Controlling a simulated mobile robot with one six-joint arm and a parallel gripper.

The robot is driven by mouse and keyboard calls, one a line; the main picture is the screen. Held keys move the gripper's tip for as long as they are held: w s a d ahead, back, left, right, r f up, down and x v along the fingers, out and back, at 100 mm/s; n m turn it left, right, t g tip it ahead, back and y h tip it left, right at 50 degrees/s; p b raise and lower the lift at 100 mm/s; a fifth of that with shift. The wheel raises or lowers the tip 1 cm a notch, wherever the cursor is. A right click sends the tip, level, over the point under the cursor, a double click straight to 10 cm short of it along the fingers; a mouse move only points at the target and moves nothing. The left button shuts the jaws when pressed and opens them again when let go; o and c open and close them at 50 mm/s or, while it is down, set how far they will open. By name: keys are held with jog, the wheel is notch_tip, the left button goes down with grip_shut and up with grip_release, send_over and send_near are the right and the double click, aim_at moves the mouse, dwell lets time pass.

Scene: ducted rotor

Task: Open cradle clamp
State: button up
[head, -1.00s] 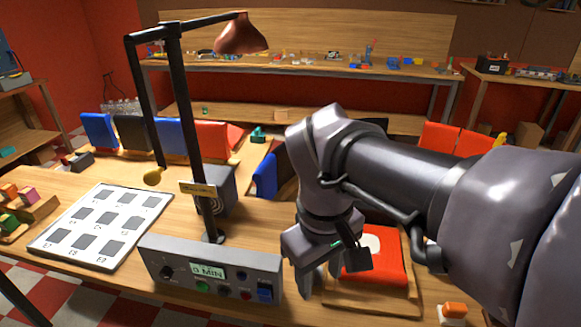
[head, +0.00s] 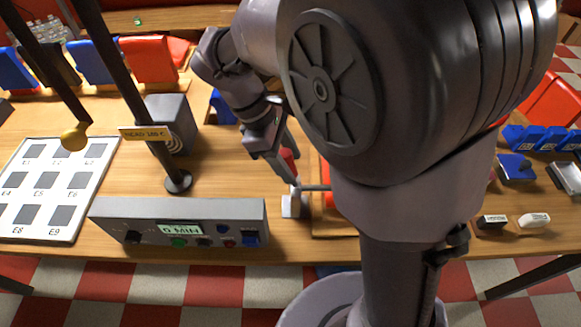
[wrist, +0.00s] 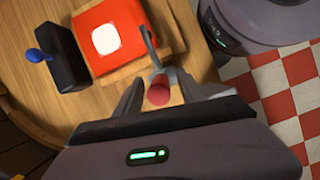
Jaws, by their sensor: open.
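The cradle is a wooden board (wrist: 185,35) with a red block on it (wrist: 103,38) that has a white square on top. A grey clamp lever (wrist: 148,38) with a red knob (wrist: 158,91) stands at the board's edge in the wrist view. In the head view the red knob (head: 288,163) shows above a small pale base (head: 293,204), with a grey bar running to the right; my arm hides most of the cradle. My gripper (wrist: 158,84) is open, its fingers on either side of the red knob. Contact cannot be told. It also shows in the head view (head: 280,158).
A grey control box (head: 180,222) with a display stands left of the cradle. A dark lamp post (head: 140,90) rises behind it. A black block with a blue knob (wrist: 68,65) stands beside the cradle.

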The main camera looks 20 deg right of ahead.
jog(key=shift+b+x, duration=0.4)
jog(key=shift+x, duration=0.9)
jog(key=shift+c, duration=0.2)
grip_shut()
